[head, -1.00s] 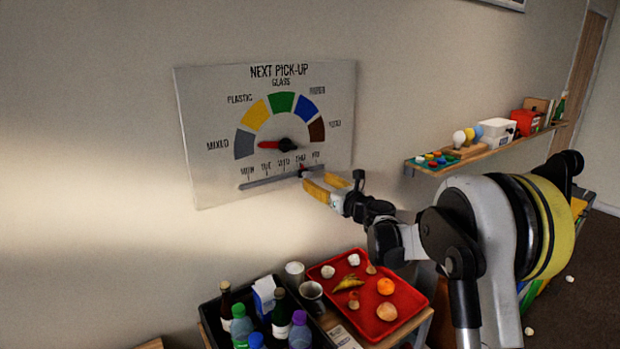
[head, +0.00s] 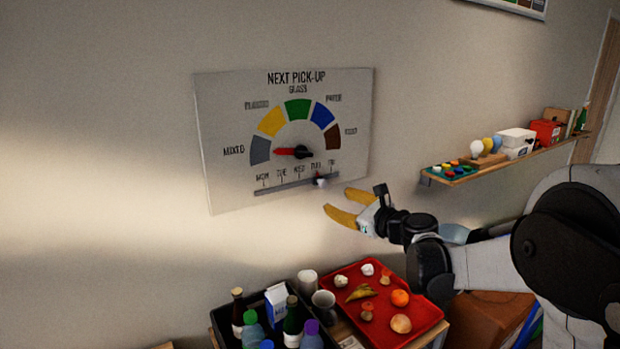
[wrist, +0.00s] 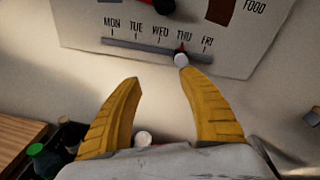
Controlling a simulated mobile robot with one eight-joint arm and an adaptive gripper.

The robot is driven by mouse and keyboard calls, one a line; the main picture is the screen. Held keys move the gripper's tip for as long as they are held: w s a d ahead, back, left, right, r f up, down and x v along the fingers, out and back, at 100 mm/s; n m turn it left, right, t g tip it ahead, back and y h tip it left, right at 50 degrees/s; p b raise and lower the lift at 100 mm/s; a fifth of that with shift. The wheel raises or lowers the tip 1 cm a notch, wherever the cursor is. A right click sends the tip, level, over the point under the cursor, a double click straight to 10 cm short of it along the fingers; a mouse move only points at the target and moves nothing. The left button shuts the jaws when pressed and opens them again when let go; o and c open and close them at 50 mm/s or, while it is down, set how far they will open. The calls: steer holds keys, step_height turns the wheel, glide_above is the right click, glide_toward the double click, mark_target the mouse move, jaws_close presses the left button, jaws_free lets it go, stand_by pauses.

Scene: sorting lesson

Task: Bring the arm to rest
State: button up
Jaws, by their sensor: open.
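The wall board (head: 225,150) reads NEXT PICK-UP and carries a coloured dial. Its red pointer (head: 285,152) points left, toward the grey MIXED sector. The slider knob (head: 320,182) on the day track stands at THU; it also shows in the wrist view (wrist: 181,60), apart from the fingers.
Below are a red tray (head: 375,325) with food scraps and a dark crate (head: 225,325) with bottles and a carton. A wall shelf (head: 480,172) with bulbs and boxes is at the right. The wall left of the board is clear.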

steer(key=s+a+f+n+g+h+b, duration=0.1)
steer(key=s+f+n+g, duration=0.1)
steer(key=s+n, duration=0.55)
steer(key=s+a+f+n+g+h+b, duration=0.15)
steer(key=s+n, duration=0.35)
steer(key=s, duration=0.6)
steer(key=s+d+f+n+g+h, duration=0.1)
steer(key=s+d+f+n+h, duration=0.1)
steer(key=s, duration=0.5)
steer(key=s+d+f+n+g+h+b, duration=0.1)
steer(key=s+d+f+n, duration=0.2)
steer(key=s+f+n, duration=0.2)
steer(key=s+d+f+n+g+h, duration=0.2)
steer(key=s+n, duration=0.4)
steer(key=s, duration=0.3)
steer(key=shift+s+d+f+h+b, duration=0.25)
steer(key=shift+d+f+h+b, duration=0.15)
steer(key=shift+d+f, duration=0.4)
steer(key=shift+a+f, duration=0.1)
steer(key=shift+a, duration=0.05)
